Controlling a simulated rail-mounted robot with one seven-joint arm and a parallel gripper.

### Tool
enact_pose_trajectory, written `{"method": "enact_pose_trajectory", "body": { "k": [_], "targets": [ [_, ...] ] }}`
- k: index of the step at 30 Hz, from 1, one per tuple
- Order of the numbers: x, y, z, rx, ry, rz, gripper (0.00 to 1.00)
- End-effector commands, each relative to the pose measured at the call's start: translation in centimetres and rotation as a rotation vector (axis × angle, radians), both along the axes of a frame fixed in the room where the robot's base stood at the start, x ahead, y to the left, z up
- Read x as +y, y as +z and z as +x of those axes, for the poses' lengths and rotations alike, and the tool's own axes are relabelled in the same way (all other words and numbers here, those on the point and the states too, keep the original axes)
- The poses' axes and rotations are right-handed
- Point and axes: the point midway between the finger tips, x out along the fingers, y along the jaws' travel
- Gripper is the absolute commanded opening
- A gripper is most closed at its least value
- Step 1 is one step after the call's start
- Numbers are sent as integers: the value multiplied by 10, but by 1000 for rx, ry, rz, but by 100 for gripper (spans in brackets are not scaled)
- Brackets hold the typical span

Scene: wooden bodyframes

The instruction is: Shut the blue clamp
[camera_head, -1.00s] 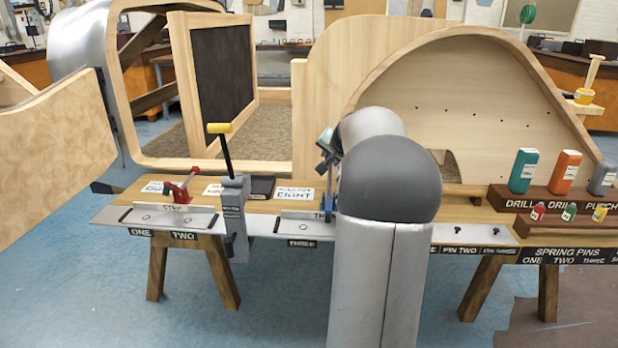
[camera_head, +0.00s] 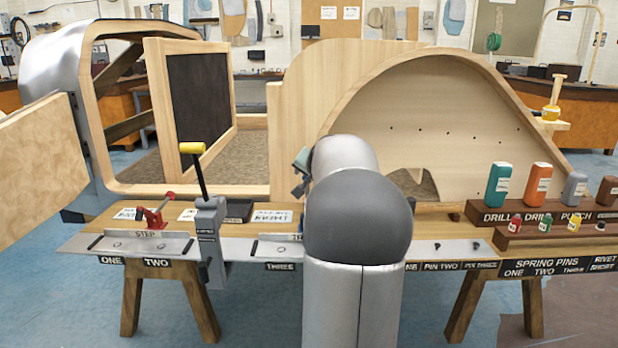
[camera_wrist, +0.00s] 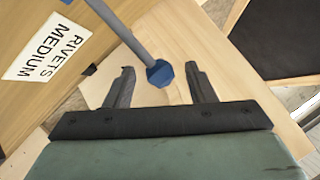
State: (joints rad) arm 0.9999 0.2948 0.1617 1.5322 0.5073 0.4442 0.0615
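The blue clamp shows in the wrist view as a grey lever rod with a blue faceted knob (camera_wrist: 160,74) at its end. The rod runs up and left out of the picture. My gripper (camera_wrist: 160,70) is open, with one dark finger on each side of the knob and a visible gap to both. How far the knob lies beyond the fingertips is hard to tell. In the head view my gripper (camera_head: 301,178) is small, left of my arm. My arm hides most of the blue clamp there.
A red-handled clamp (camera_head: 155,212) and a grey clamp with an upright yellow-topped lever (camera_head: 196,175) stand left on the bench (camera_head: 105,212). A "RIVETS MEDIUM" label (camera_wrist: 47,45) lies near the gripper. Bottles (camera_head: 537,184) stand at right. A wooden bodyframe (camera_head: 300,115) rises behind.

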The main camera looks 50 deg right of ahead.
Motion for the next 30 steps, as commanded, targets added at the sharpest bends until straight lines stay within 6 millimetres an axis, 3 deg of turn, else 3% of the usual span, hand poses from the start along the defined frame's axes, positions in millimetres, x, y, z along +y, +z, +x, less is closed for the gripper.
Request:
{"method": "enact_pose_trajectory", "body": {
  "k": [8,24,30],
  "targets": [
    [5,8,-9,-1,-1,-1,50],
    [58,81,-94,-2,-1,-2,50],
    [70,97,-114,0,0,-1,50]
  ]
}}
